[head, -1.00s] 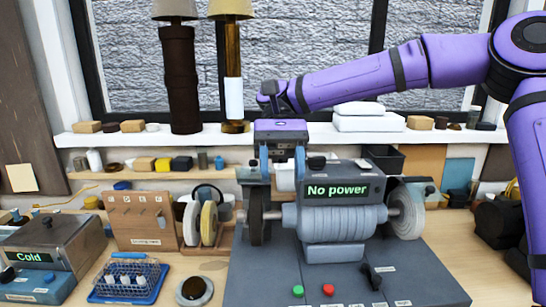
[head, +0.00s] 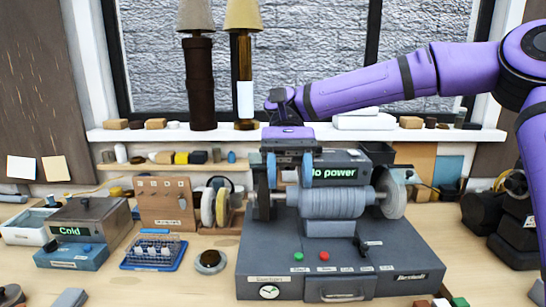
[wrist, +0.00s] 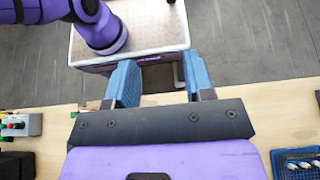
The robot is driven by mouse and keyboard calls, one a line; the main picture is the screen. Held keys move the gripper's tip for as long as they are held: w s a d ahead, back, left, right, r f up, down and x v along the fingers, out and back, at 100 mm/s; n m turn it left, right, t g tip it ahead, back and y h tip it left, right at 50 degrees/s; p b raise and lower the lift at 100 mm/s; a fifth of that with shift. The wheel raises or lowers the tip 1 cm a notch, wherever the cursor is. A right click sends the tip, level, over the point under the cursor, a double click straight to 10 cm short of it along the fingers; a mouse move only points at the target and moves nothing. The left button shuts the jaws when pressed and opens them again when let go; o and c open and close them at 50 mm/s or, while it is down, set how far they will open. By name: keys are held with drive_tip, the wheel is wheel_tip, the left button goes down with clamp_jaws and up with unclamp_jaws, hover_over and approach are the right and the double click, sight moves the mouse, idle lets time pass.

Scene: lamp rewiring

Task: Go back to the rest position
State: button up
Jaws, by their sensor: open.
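My gripper (head: 289,174) is open and empty, its two blue fingers pointing down in front of the grey grinder-like machine (head: 335,203) on the bench. It covers the left part of that machine's green "No power" display. I cannot tell how far the fingers are from the machine. In the wrist view my gripper (wrist: 162,84) shows both fingers spread apart with nothing between them. My purple arm reaches in from the right along the window.
The wooden bench (head: 205,283) holds a box reading "Cold" (head: 72,252), a blue wire basket (head: 152,252) and a wooden rack (head: 165,203) at left. Two lamps (head: 200,80) (head: 244,70) stand on the sill. Dark equipment (head: 512,230) stands at right. Grey floor (wrist: 255,40) lies beyond the bench edge.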

drive_tip(key=s+d+f+m+t, duration=0.1)
drive_tip(key=s+d+f+t, duration=0.3)
drive_tip(key=f+t, duration=0.15)
drive_tip(key=s+d+r+t, duration=0.1)
drive_tip(key=s+d+t, duration=0.2)
drive_tip(key=d, duration=0.5)
drive_tip(key=s+d+r+t, duration=0.2)
drive_tip(key=s+d+t, duration=0.1)
drive_tip(key=d+t, duration=0.2)
drive_tip(key=s+d+r+n+t, duration=0.1)
drive_tip(key=s+d+t, duration=0.3)
drive_tip(key=d, duration=0.6)
drive_tip(key=shift+d+r+t, duration=0.35)
drive_tip(key=shift+r, duration=0.2)
idle(0.7)
